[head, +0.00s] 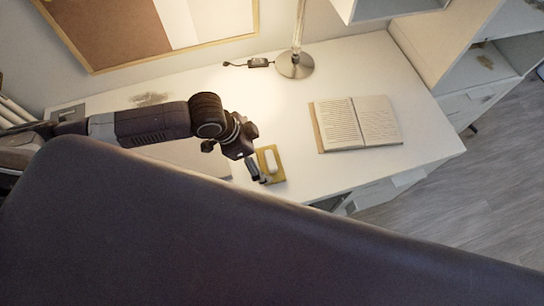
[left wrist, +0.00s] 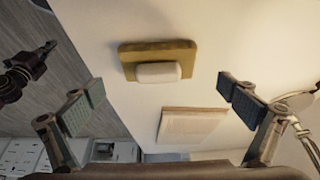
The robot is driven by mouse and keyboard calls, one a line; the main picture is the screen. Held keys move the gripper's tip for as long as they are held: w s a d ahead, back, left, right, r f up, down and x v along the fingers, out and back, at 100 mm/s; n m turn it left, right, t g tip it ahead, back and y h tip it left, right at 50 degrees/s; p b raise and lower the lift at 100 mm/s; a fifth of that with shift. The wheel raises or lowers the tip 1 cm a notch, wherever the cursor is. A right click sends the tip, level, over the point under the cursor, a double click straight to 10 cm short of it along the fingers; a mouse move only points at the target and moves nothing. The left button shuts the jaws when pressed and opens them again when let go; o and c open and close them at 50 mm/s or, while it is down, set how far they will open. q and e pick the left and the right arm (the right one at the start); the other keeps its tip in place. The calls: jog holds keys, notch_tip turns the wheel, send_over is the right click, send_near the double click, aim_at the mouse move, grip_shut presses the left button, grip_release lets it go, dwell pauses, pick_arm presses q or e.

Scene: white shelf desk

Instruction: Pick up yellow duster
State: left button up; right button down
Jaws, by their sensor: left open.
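The yellow duster (head: 268,161) lies on the white desk near its front edge, with a pale block-shaped part on its top. In the left wrist view the duster (left wrist: 158,52) shows in the upper middle, between and beyond the two fingers. My left gripper (head: 259,172) is beside the duster in the head view, at its left side. In the left wrist view my left gripper (left wrist: 160,101) has its fingers wide apart with nothing between the pads. I cannot tell whether a finger touches the duster.
An open book (head: 358,124) lies to the right on the desk (head: 350,78). A lamp base (head: 295,65) and a small black cabled adapter (head: 258,62) are at the back. A dark chair back (head: 250,240) blocks the front. Desk around the book is clear.

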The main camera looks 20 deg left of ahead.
aim_at(269, 159)
pick_arm(q)
jog(key=shift+d+f, duration=0.25)
jog(key=shift+f, duration=0.05)
jog(key=p+x, duration=0.1)
jog(key=x, duration=0.4)
jog(key=shift+w+d, duration=0.1)
jog(key=shift+d, duration=0.1)
jog(key=shift+r, duration=0.1)
jog(key=shift+c, duration=2.3)
jog(key=c, duration=0.6)
pick_arm(e)
jog(key=shift+w+r, duration=0.55)
jog(key=shift+r, duration=0.05)
pick_arm(q)
jog(key=shift+r, duration=0.1)
pick_arm(e)
jog(key=shift+w, duration=0.1)
